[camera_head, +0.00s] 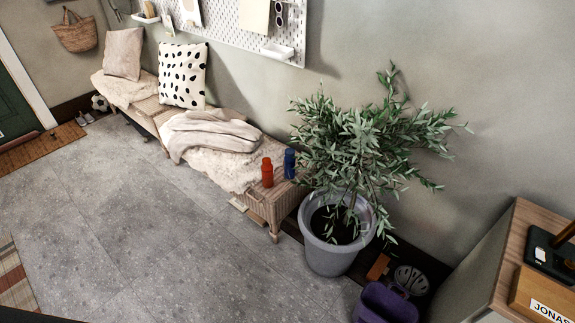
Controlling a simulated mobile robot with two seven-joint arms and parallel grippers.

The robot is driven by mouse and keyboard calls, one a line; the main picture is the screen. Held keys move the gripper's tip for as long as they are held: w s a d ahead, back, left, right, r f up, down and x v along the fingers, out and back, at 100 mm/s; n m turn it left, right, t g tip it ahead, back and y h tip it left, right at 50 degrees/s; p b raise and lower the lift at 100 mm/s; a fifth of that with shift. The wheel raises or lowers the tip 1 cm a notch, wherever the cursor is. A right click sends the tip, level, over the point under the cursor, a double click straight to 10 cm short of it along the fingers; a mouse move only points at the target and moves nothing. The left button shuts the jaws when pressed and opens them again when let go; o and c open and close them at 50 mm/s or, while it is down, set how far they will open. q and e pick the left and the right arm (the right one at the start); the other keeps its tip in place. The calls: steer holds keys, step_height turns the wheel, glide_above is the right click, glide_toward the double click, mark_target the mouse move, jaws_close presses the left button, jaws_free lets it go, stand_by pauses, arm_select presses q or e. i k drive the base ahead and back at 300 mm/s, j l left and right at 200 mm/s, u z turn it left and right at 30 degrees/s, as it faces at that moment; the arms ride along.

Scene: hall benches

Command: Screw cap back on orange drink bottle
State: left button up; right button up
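An orange-red bottle (267,172) stands upright near the right end of a low wicker bench (268,203). It is small in the head view, and I cannot tell whether its cap is on or off. A blue bottle (289,163) stands just behind it to the right. No loose cap can be made out. Neither of my grippers is in view.
A large potted plant (334,252) stands at the bench's right end, its leaves spreading near the bottles. A purple container (385,303) sits on the floor in front. A wooden cabinet (500,250) is at right. The grey floor (150,220) before the bench is clear.

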mark_target(267, 167)
steer(key=i+j+u, duration=0.15)
steer(key=i+j, duration=0.15)
steer(key=i, duration=0.15)
steer(key=i+j+u, duration=0.1)
steer(key=i+j, duration=0.15)
steer(key=i, duration=0.25)
steer(key=i+j+u, duration=0.15)
steer(key=i, duration=0.3)
steer(key=i+j+u, duration=0.1)
steer(key=i, duration=0.4)
steer(key=i+j, duration=0.1)
steer(key=i, duration=0.35)
